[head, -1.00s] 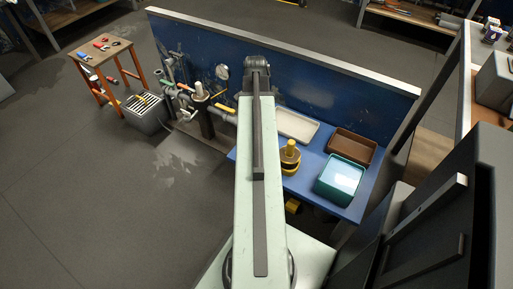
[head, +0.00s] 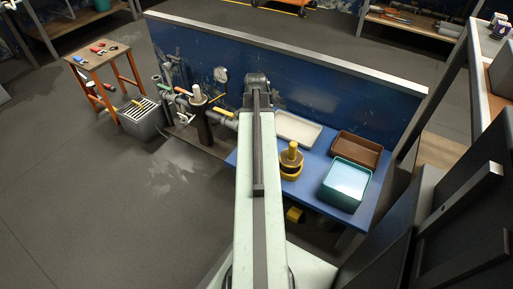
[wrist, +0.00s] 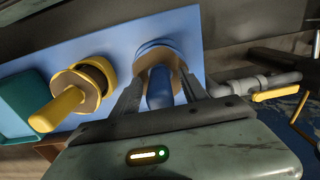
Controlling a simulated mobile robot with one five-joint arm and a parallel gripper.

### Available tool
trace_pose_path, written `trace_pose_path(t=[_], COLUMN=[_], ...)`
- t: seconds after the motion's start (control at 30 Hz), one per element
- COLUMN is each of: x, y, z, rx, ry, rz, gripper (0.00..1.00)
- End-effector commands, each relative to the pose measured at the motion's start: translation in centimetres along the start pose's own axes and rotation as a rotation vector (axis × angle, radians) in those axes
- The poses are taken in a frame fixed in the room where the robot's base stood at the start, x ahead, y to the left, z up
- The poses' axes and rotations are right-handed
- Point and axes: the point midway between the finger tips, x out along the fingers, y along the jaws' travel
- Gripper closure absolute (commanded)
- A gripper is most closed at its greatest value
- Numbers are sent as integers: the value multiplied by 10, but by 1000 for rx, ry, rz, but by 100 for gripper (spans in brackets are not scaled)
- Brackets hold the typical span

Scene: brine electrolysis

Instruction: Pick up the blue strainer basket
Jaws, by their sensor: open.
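The blue strainer basket shows in the wrist view, with a blue upright handle (wrist: 160,92) and a blue rim around a tan inside. It stands on the blue bench (wrist: 115,45). My gripper (wrist: 161,74) is open, with one finger on each side of the handle. I cannot tell whether either finger touches it. In the head view my arm hides the blue basket and the gripper's fingers. A similar yellow basket with a yellow handle (wrist: 57,109) stands to the left in the wrist view; it also shows in the head view (head: 291,160).
A cream tray (head: 298,128), a brown tray (head: 355,149) and a teal bin (head: 344,185) sit on the bench. A blue wall panel (head: 330,98) stands behind it. Pipes and a valve with a yellow handle (wrist: 276,94) lie to the right in the wrist view. Floor at left is open.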

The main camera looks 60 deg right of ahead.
Motion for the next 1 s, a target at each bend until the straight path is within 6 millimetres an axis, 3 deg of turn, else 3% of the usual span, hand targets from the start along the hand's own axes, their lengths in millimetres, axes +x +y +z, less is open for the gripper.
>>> trace_pose_path(t=[0.03,0.2,0.23,1.0], x=[-1,-1,-1,-1], y=[0,0,0,-1], z=[0,0,0,0], rx=[0,0,-1,-1], ry=[0,0,0,0], rz=[0,0,0,0], gripper=[51,98,100,100])
